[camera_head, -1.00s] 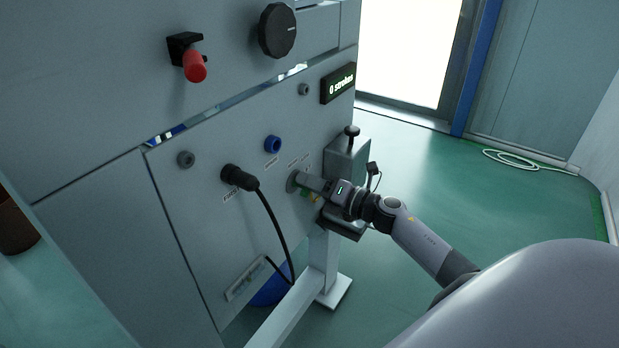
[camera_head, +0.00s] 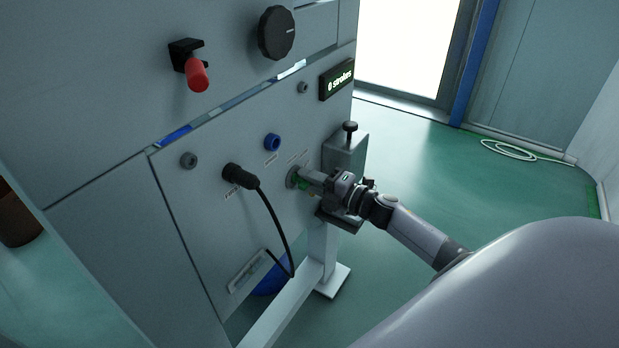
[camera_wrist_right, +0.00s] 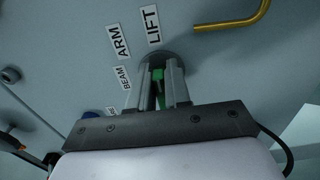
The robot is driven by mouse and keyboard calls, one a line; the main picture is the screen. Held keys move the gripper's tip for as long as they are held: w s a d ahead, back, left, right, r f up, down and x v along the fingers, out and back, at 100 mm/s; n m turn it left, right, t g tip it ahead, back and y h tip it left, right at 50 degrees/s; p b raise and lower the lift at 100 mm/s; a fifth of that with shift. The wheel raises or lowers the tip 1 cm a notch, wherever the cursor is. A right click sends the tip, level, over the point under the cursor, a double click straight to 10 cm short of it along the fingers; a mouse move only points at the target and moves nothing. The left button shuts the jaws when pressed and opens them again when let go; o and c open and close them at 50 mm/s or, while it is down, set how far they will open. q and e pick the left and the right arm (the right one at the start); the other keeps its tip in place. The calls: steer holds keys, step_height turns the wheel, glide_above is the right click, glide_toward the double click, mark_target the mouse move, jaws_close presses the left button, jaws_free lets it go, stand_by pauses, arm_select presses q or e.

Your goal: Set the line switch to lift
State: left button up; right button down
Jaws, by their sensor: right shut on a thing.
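The line switch is a round grey rotary base (camera_head: 293,177) on the front panel, with a green handle (camera_wrist_right: 158,84). My right gripper (camera_head: 303,181) is shut on the green handle, and its two grey fingers (camera_wrist_right: 161,86) stand on either side of it in the right wrist view. The LIFT label (camera_wrist_right: 152,25) is just beyond the base, with the ARM label (camera_wrist_right: 119,41) and the BEAM label (camera_wrist_right: 125,78) to its left. Another label is mostly hidden. The fingers cover much of the handle, so I cannot tell which label it points to. My left gripper is not in view.
A red handle (camera_head: 198,75) and black knob (camera_head: 277,33) sit above. A grey box (camera_head: 345,155) stands close behind my gripper.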

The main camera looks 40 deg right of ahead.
stand_by(0.4)
steer(key=c, duration=1.2)
jaws_free()
steer(key=shift+o, duration=0.2)
steer(key=v, duration=0.7)
steer(key=shift+s, duration=0.15)
steer(key=s+a+f+m+g+h+p, duration=0.1)
steer(key=s+a+f+m+g+h, duration=0.1)
steer(key=s+a+f+m, duration=0.4)
steer(key=s+a+f+m+g+h+p, duration=0.1)
steer(key=s+a+f+m+g, duration=0.3)
steer(key=s+a+m, duration=0.8)
step_height(320, 180, down, 3)
steer(key=shift+s+r+m+h, duration=0.15)
steer(key=shift+s+m+h, duration=0.75)
steer(key=shift+s+m, duration=0.25)
